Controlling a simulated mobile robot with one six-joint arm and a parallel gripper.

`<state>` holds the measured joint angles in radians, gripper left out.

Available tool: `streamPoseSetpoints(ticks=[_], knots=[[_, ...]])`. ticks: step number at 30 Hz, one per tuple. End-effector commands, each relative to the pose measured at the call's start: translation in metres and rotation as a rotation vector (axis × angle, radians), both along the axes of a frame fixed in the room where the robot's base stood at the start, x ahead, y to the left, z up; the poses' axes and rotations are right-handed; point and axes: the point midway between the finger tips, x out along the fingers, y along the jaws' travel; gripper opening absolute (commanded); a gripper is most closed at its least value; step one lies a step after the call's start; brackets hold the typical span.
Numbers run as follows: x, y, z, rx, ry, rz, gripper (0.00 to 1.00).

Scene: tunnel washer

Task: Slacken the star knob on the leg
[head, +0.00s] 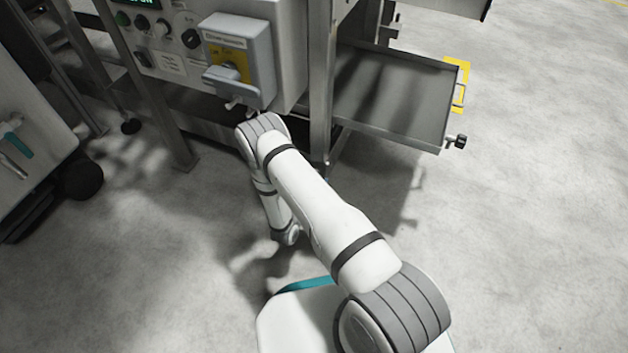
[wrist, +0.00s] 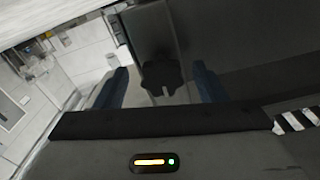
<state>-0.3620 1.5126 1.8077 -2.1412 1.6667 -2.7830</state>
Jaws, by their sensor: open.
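In the wrist view, a dark star knob (wrist: 163,80) sits on the front of a grey leg (wrist: 150,35). My gripper (wrist: 160,70) is open, with one blue finger on each side of the knob. A gap shows between each finger and the knob, and I cannot tell how deep the fingers reach along it. In the head view, my arm hides the knob, and my gripper cannot be made out there.
A grey control cabinet (head: 285,50) with a yellow-backed switch (head: 228,68) stands above my arm. A metal tray (head: 390,118) juts out at right, with a black knob (head: 457,141) at its corner. A wheeled cart (head: 40,150) stands at left. The floor at right is clear.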

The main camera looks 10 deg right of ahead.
Motion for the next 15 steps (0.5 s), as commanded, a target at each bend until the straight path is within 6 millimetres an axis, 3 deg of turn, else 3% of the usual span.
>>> streamPoseSetpoints(ticks=[15], knots=[[-0.058,0.042,0.001,-0.001,0.003,0.001,0.64]])
